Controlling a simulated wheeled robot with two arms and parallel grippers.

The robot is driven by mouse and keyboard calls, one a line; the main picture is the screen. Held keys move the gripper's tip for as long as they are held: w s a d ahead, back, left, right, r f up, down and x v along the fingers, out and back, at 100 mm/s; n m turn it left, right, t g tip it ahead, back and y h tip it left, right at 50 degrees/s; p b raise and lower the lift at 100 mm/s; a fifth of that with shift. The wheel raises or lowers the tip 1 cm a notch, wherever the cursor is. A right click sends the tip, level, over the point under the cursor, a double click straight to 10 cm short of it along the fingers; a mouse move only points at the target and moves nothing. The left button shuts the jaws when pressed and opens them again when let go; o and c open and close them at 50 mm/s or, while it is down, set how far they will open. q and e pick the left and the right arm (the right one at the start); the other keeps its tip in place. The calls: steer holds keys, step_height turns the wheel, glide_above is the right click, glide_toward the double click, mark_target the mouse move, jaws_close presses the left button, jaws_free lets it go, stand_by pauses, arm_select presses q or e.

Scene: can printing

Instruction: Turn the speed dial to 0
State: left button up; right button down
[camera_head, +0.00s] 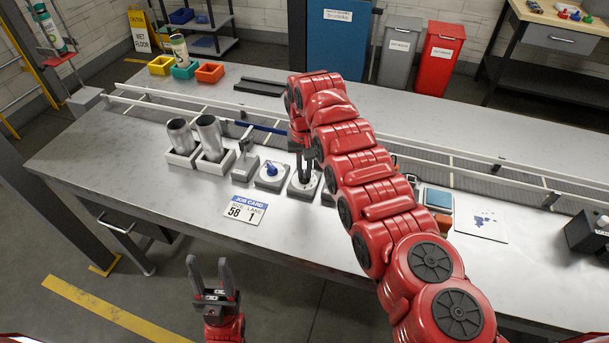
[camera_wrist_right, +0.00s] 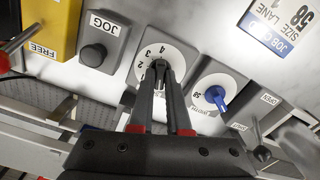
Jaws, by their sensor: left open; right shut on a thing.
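The speed dial (camera_head: 304,187) is a white round face on a grey box on the bench. In the right wrist view the dial (camera_wrist_right: 145,58) shows the numbers 4, 3 and 2 on its visible rim. My right gripper (camera_head: 305,165) points down onto it. In the right wrist view the right gripper (camera_wrist_right: 160,70) is shut on the dark knob at the dial's centre. The fingers cover the lower part of the face, so the pointer's setting cannot be read. My left gripper (camera_head: 210,264) is open and empty, in front of the bench edge.
A blue-knobbed dial (camera_head: 271,170) sits close left of the speed dial. The JOG button box (camera_wrist_right: 98,48) is on its other side, beside a yellow FREE box (camera_wrist_right: 52,25). A job card (camera_head: 246,208) lies in front. Two metal cans (camera_head: 210,135) stand in holders further left.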

steer(key=shift+f+n+b, duration=0.2)
steer(key=shift+n+b, duration=0.6)
steer(key=shift+n, duration=0.2)
steer(key=n+b, duration=0.1)
steer(key=n, duration=0.1)
steer(key=shift+r+n, duration=0.15)
steer(key=shift+n, duration=0.15)
steer(key=n, duration=0.2)
steer(key=shift+n+b, duration=0.4)
steer(key=shift+r+n, duration=0.1)
steer(key=shift+n, duration=2.1)
steer(key=c, duration=0.9)
jaws_free()
